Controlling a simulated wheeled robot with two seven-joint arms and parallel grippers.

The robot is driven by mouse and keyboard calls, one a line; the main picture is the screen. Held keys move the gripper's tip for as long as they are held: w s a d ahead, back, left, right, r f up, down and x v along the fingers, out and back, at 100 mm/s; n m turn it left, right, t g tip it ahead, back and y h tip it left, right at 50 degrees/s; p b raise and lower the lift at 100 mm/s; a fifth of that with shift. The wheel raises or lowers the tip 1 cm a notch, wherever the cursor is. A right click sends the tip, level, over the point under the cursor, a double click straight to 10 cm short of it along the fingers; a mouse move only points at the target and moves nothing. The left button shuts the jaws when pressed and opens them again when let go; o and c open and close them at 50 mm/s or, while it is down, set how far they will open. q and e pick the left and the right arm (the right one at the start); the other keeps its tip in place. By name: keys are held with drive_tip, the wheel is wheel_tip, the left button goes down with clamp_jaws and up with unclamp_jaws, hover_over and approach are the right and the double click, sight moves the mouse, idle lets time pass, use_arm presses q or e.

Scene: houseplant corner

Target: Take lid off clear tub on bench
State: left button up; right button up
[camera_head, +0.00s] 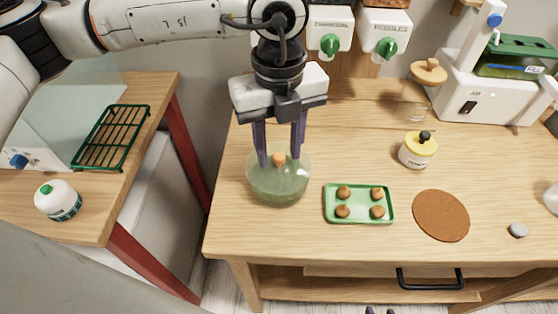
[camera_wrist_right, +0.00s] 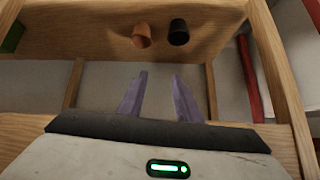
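The clear tub (camera_head: 279,190) stands on the wooden bench (camera_head: 310,248) in the head view, near the bench's left end. It is round and greenish, and a clear lid with an orange knob (camera_head: 278,160) appears to sit on it. My left gripper (camera_head: 279,160) points down over the tub, its purple fingers apart on either side of the knob. I see a gap at each side of the knob. My right gripper (camera_wrist_right: 158,90) is open and empty in the right wrist view, and its fingertips just show at the bottom edge of the head view.
A green tray (camera_head: 360,218) with several brown pellets lies right of the tub. Beyond are a brown round mat (camera_head: 441,216), a yellow-lidded jar (camera_head: 417,150) and a cork-topped glass jar (camera_head: 417,100). The right wrist view shows a terracotta pot (camera_wrist_right: 142,36) and a black pot (camera_wrist_right: 179,32).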

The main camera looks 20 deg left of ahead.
use_arm(q)
drive_tip(key=shift+f, duration=0.1)
clamp_jaws()
idle(0.3)
